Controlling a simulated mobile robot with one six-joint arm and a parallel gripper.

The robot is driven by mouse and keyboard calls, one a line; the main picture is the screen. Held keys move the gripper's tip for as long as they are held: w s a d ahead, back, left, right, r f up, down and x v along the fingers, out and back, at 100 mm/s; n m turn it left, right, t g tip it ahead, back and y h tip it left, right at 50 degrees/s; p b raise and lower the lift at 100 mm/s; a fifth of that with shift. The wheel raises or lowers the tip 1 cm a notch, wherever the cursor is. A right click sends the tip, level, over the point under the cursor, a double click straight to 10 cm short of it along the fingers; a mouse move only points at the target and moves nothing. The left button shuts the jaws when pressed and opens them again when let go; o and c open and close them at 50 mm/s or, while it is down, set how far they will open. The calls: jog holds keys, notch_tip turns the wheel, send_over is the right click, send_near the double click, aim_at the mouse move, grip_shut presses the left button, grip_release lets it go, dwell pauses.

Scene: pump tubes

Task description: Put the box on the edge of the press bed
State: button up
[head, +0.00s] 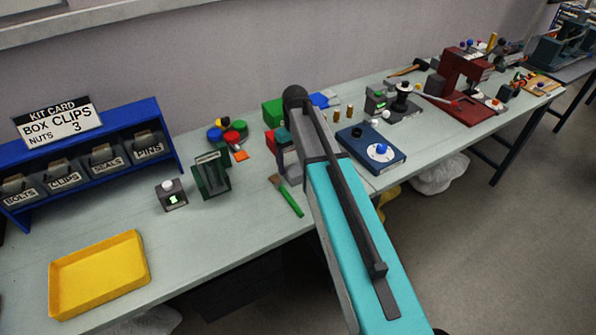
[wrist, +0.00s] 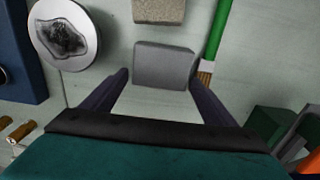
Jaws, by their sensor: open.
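A plain grey box (wrist: 163,65) lies on the table in the wrist view, just beyond and between the tips of my gripper (wrist: 158,80). My gripper is open, with one finger on each side and nothing held. I cannot tell whether the fingertips reach down beside the box.
A speckled block (wrist: 158,10) and a green-handled brush (wrist: 217,35) lie near the box. The brush also shows in the head view (head: 291,201). A blue dial unit (head: 358,158) and a grey device (head: 380,103) stand between my arm and the press. A yellow tray (head: 62,284) lies left.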

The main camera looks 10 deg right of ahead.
aim_at(296, 165)
jog(key=shift+f+p, duration=0.35)
jog(key=shift+f, duration=0.9)
jog(key=c, duration=1)
jog(key=shift+r, duration=0.25)
jog(key=shift+r+b, duration=1.55)
jog(key=shift+r, duration=3.25)
jog(key=shift+s+d+f+n+b, duration=0.1)
jog(key=shift+s+f+n+b, duration=0.35)
jog(key=shift+s, duration=0.6)
jog(key=shift+s+d+f+n+b, duration=0.15)
jog(key=shift+s+n+b, duration=0.25)
jog(key=shift+s, duration=0.7)
jog(key=shift+s+d+f+n+b, duration=0.1)
jog(key=shift+s+f+n+b, duration=0.15)
jog(key=shift+s+b, duration=0.6)
